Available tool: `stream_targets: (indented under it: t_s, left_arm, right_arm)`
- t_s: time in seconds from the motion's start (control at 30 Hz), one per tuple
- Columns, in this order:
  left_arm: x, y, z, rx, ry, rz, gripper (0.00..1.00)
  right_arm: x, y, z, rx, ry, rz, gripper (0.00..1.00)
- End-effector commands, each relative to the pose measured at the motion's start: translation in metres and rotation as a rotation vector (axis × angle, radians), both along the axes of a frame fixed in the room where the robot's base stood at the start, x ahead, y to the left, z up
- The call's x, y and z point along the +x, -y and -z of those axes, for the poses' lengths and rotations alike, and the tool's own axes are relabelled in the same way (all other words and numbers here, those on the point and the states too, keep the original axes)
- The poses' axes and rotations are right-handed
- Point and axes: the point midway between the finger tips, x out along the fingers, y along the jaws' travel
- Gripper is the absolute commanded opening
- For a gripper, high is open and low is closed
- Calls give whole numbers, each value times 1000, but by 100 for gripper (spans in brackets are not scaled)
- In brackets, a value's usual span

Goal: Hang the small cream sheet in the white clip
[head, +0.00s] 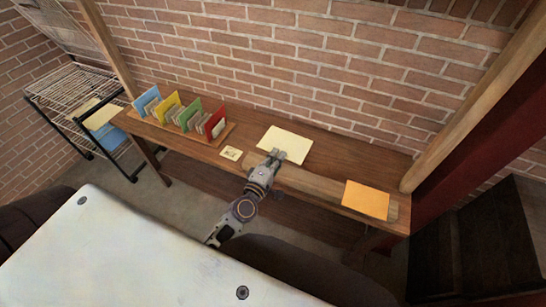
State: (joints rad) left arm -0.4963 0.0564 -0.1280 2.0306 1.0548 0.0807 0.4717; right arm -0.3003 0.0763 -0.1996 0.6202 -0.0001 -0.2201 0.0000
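A pale cream sheet (295,143) lies flat on the wooden shelf against the brick wall, at the middle of the head view. A much smaller cream card (231,153) with dark marks lies to its left, near the shelf's front edge. My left gripper (277,153) is over the front edge of the larger cream sheet, fingers pointing towards the wall. The fingers are too small to show whether they are open, shut or touching the sheet. My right gripper is not in view. I cannot make out a white clip.
An orange sheet (366,200) lies at the shelf's right end. A wooden rack (150,117) with blue, yellow, green and red dividers stands at the left. A wire drying rack (73,88) stands further left. A wooden post (480,85) rises at the right.

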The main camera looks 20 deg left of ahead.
Motion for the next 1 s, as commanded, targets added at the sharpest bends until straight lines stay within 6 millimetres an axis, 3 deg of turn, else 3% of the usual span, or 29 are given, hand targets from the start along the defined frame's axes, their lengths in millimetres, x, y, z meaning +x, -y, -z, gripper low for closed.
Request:
stream_targets:
  t_s: [0.6, 1.0]
  left_arm:
    - [33, 63, -82, 161, 36, 252, 0]
    - [45, 107, -137, 335, 98, 425, 0]
  right_arm:
    - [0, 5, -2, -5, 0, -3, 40]
    - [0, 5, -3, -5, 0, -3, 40]
